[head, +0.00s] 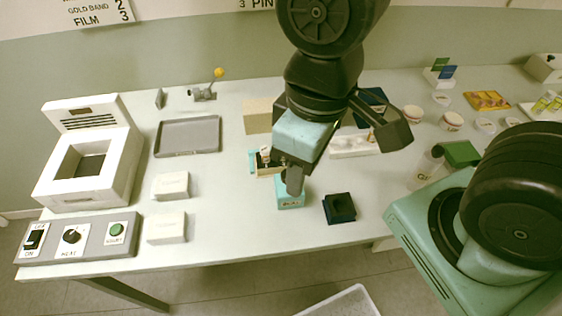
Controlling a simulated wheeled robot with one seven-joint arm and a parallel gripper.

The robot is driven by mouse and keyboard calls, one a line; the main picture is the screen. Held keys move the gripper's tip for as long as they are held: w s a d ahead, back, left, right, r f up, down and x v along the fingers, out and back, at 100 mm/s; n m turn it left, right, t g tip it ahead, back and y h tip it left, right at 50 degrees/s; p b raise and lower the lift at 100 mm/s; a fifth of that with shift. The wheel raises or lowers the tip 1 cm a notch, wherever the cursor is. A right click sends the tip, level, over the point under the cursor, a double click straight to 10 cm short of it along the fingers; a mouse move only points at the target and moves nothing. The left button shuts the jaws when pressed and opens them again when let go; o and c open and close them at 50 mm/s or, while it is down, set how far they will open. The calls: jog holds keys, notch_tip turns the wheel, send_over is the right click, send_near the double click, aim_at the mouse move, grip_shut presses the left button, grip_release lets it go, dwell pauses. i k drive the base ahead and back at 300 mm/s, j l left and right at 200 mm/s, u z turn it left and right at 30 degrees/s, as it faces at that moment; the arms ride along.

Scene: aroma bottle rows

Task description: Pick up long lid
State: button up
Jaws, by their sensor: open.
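My gripper (283,172) is open above the middle of the table and points down. Just behind is an open box with a blue edge (253,163) and small items inside, partly covered by my gripper. A long pale piece with bumps on top (352,146) lies right of my gripper, partly hidden by it. I cannot tell for sure which piece is the long lid. Nothing shows held in the gripper.
A dark square block (339,208) stands near the front edge. A beige box (259,114), a grey tray (188,136) and two white boxes (167,228) are to the left, with a white machine (92,160) and a control panel (77,238). Small jars (451,121) stand right.

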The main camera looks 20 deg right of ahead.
aim_at(258, 114)
jog(key=k, duration=0.6)
jog(key=i+j, duration=0.2)
jog(key=i, duration=0.25)
jog(key=i+j, duration=0.2)
jog(key=i, duration=0.25)
jog(key=i+j, duration=0.2)
jog(key=i, duration=0.25)
